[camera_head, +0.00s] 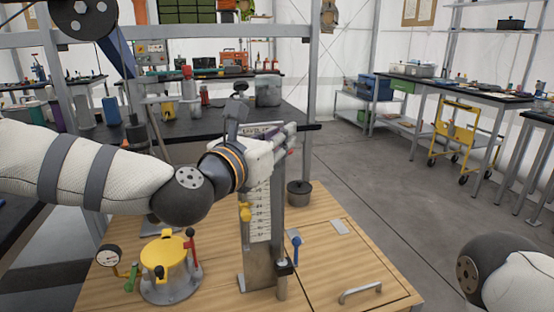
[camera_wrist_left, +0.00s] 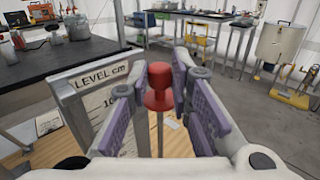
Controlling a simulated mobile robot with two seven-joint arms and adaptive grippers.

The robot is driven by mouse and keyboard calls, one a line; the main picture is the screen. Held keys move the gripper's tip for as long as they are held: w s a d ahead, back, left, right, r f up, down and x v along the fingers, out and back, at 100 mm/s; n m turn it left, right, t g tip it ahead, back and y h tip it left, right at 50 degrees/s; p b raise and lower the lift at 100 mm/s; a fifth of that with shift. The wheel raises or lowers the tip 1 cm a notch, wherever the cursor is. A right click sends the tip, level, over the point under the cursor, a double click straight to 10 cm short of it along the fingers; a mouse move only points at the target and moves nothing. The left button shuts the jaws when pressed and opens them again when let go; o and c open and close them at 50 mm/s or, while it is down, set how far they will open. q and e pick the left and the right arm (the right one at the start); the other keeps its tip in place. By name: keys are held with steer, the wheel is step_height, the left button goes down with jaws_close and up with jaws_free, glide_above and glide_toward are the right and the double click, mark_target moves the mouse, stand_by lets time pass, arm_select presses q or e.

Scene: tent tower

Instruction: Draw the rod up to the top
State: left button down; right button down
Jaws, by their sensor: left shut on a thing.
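The rod's red knob (camera_wrist_left: 158,84) shows in the left wrist view between the purple finger pads of my left gripper (camera_wrist_left: 161,100), which is shut on it. A thin grey rod (camera_wrist_left: 160,132) runs down below the knob. A white scale board marked "LEVEL cm" (camera_wrist_left: 97,78) stands just left of it; in the head view the board (camera_head: 259,212) stands upright on a wooden bench top. There my left gripper (camera_head: 288,137) is at the board's top and hides the knob. A grey upright tube (camera_head: 281,225) stands beside the board. My right gripper is out of view.
A yellow-topped metal vessel (camera_head: 168,266) with a gauge (camera_head: 109,255) stands at the left of the wooden bench (camera_head: 335,255). A blue-handled lever (camera_head: 297,248) is at the tube's foot. A dark round weight (camera_head: 299,193) stands behind. The bench's right side is mostly clear.

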arm_select(q)
steer(key=shift+w+r, duration=0.1)
steer(key=shift+r, duration=0.35)
steer(key=c, duration=1.6)
jaws_free()
steer(key=shift+o, duration=0.7)
steer(key=shift+f, duration=0.2)
